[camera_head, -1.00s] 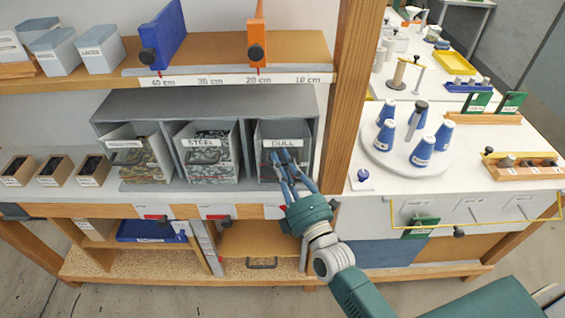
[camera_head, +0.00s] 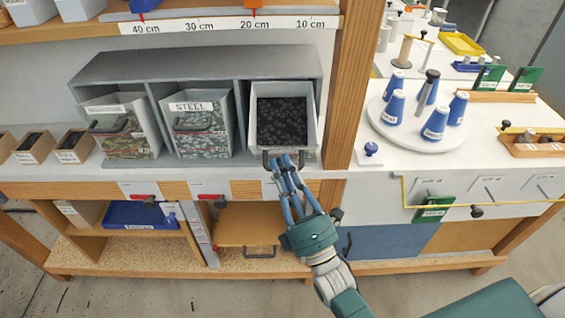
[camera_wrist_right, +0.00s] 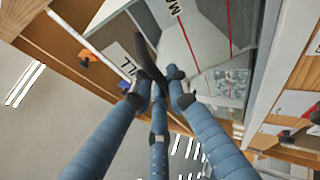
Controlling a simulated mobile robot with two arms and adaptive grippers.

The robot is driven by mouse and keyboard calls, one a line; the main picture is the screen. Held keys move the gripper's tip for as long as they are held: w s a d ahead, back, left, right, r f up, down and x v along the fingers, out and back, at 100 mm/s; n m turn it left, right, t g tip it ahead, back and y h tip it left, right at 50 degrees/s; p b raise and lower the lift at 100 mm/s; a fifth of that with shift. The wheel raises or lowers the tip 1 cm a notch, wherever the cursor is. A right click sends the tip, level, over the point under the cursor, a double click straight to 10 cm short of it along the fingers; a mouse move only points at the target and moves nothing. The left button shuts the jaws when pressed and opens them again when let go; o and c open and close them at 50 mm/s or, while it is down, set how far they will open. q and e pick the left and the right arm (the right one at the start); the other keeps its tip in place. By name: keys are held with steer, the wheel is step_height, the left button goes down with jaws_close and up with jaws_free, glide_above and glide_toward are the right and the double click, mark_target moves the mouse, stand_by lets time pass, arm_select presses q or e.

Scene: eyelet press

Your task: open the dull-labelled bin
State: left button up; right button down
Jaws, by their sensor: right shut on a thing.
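The dull bin (camera_head: 252,120) is the rightmost of three bins in the grey rack. It is tilted forward and open at the top, and dark round pieces (camera_head: 283,121) show inside. My right gripper (camera_head: 284,160) is shut on the bin's dark handle (camera_head: 268,158) at its front lower edge. In the right wrist view the blue fingers (camera_wrist_right: 160,88) close around the dark handle (camera_wrist_right: 146,58), beside a partly hidden label (camera_wrist_right: 126,63). My left gripper is not in view.
The steel bin (camera_head: 197,106) and another bin (camera_head: 120,103) stand left of it in the grey rack (camera_head: 190,65). A wooden post (camera_head: 347,90) rises close on the right. A white turntable (camera_head: 450,135) with blue cones stands beyond it.

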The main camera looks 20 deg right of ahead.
steer(key=shift+s+f, duration=0.1)
steer(key=shift+f, duration=0.15)
steer(key=c, duration=1.7)
jaws_free()
steer(key=shift+o, duration=0.2)
steer(key=v, duration=1.2)
steer(key=shift+r, duration=0.1)
